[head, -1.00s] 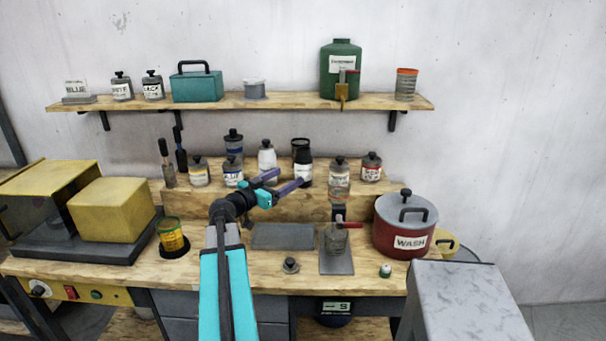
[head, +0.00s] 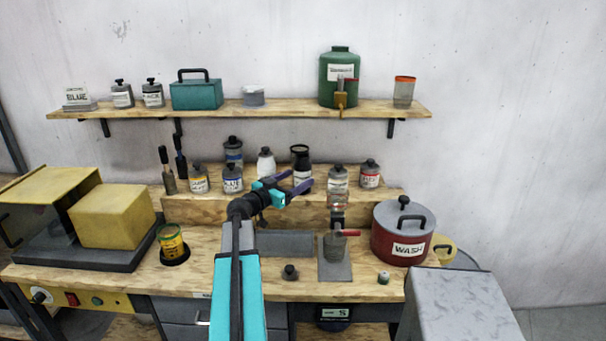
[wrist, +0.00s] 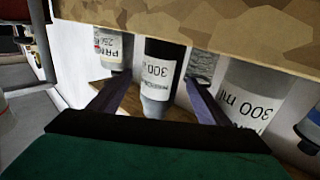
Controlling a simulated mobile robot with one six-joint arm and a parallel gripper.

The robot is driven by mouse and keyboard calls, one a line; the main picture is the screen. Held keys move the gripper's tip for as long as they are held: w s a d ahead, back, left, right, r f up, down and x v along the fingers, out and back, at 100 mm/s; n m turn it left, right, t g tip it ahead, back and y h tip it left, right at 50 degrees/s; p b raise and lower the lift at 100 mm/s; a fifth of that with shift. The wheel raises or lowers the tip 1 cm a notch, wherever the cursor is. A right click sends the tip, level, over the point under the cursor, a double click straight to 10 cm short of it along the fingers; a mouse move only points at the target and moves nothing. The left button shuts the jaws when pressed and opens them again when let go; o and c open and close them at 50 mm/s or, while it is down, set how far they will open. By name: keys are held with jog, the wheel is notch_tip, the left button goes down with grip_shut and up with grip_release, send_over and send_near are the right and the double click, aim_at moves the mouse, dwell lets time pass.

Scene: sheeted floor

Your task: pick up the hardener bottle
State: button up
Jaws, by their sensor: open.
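The dark bottle with a white label (head: 301,172), which I take to be the hardener bottle, stands on the wooden riser among other bottles. In the wrist view the bottle lies between the fingers of my gripper (wrist: 156,82), one on each side. I cannot tell whether either finger touches it.
A white bottle (head: 266,166) stands close to the left, and a grey jar (head: 338,182) to the right. In the wrist view a "300 ml" bottle (wrist: 250,92) is near one finger. The wooden riser (head: 330,209) is below, the shelf (head: 285,110) above. A red wash pot (head: 390,246) stands right.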

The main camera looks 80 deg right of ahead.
aim_at(304, 174)
jog(key=shift+p+x, duration=0.3)
jog(key=shift+x, duration=1)
jog(key=shift+d, duration=0.1)
jog(key=shift+p+x, duration=0.9)
jog(key=shift+f+p+x, duration=0.1)
jog(key=shift+p+x, duration=0.35)
jog(key=shift+x, duration=0.35)
jog(key=shift+f+p+x, duration=0.15)
jog(key=shift+p+x, duration=0.25)
jog(key=shift+x, duration=0.35)
jog(key=shift+c, duration=0.5)
jog(key=c, duration=1.4)
